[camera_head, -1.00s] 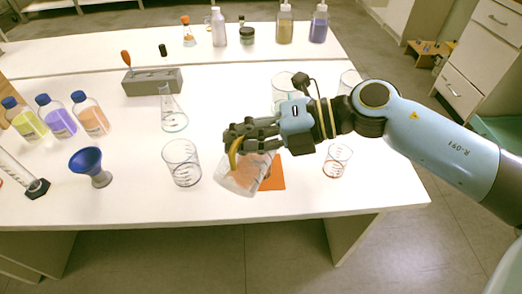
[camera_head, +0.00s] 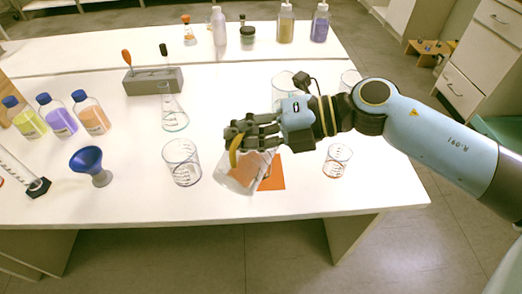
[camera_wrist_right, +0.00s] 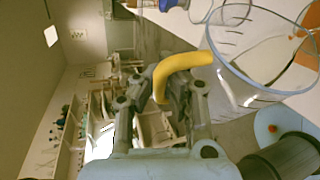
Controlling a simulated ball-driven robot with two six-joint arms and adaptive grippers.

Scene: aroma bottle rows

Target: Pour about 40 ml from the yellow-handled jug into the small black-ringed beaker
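The yellow-handled jug (camera_head: 243,178) is clear glass with orange liquid in it and hangs tilted below my right gripper (camera_head: 236,142). My right gripper is shut on its yellow handle, which shows between the fingers in the right wrist view; the jug's glass body (camera_wrist_right: 262,75) is beside it there. A clear beaker (camera_head: 182,163) with dark markings stands upright to the left, apart from the jug. A smaller beaker (camera_head: 337,161) with a reddish tint at its base stands to the right. I cannot tell which beaker is black-ringed. My left gripper is out of view.
An orange mat (camera_head: 273,175) lies under the jug. A conical flask (camera_head: 173,112), a blue funnel (camera_head: 88,163) and a grey rack (camera_head: 153,81) stand left. Another beaker (camera_head: 283,83) is partly behind my right arm. The table's front edge is close.

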